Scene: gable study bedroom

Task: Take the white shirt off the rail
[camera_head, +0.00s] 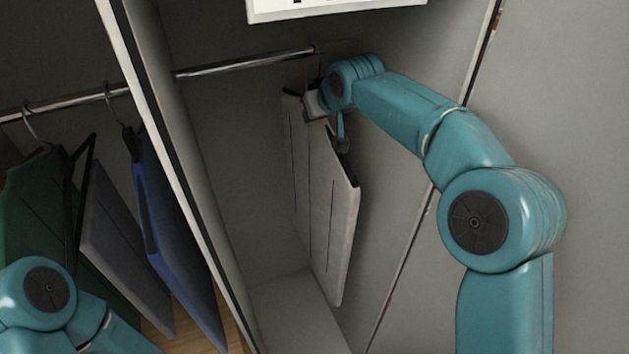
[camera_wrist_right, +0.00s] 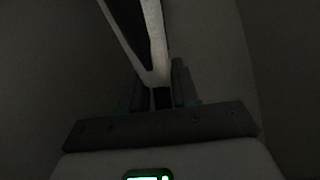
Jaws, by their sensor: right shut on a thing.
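The white shirt (camera_head: 332,205), a flat pale panel, hangs in the right compartment below the far end of the metal rail (camera_head: 245,64). A thin hook shows near the rail's end; I cannot tell whether it still rests on the rail. My right gripper (camera_head: 314,105) is at the top of the shirt, shut on the dark neck of its hanger. In the right wrist view the jaws (camera_wrist_right: 160,97) close around that dark piece, with the pale shirt edge (camera_wrist_right: 150,50) just beyond. My left arm shows at lower left, but its gripper is out of view.
A divider panel (camera_head: 175,150) separates this compartment from the left one, where green (camera_head: 35,215), grey (camera_head: 122,245) and blue (camera_head: 180,240) garments hang. A white sign (camera_head: 330,8) is above the rail. The compartment's side wall (camera_head: 420,75) is close to the right arm.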

